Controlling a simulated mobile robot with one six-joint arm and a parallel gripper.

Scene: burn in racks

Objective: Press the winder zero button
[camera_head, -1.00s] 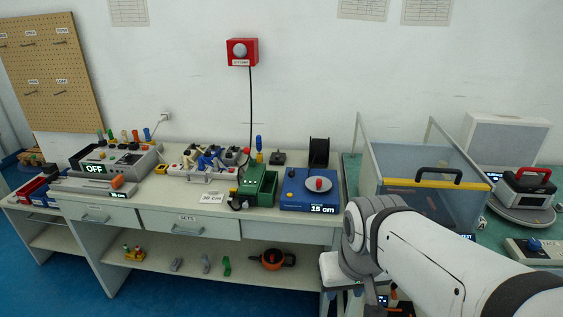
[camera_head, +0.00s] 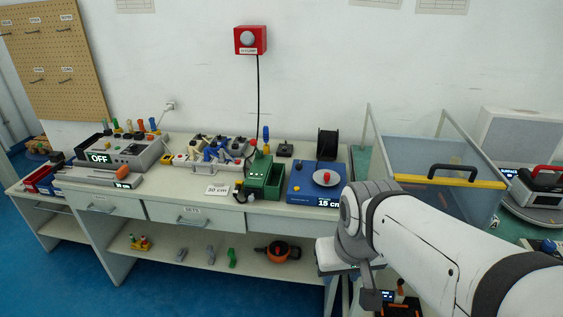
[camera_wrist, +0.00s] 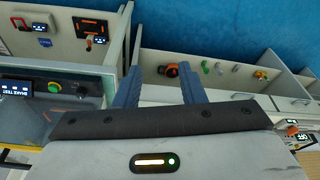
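The winder appears to be the blue box (camera_head: 302,191) on the bench, reading "15 cm". It has a grey disc (camera_head: 327,178) with a red knob on top. A small yellow spot (camera_head: 297,188) shows on its left side; I cannot tell whether it is the zero button. My gripper's two blue fingers (camera_wrist: 159,70) stand apart, with nothing held between them, in the wrist view. In the head view my arm is in front and right of the winder, and its fingers are not clearly visible. I cannot make out the winder in the wrist view.
A clear-walled box with a yellow edge (camera_head: 450,181) is to the right.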

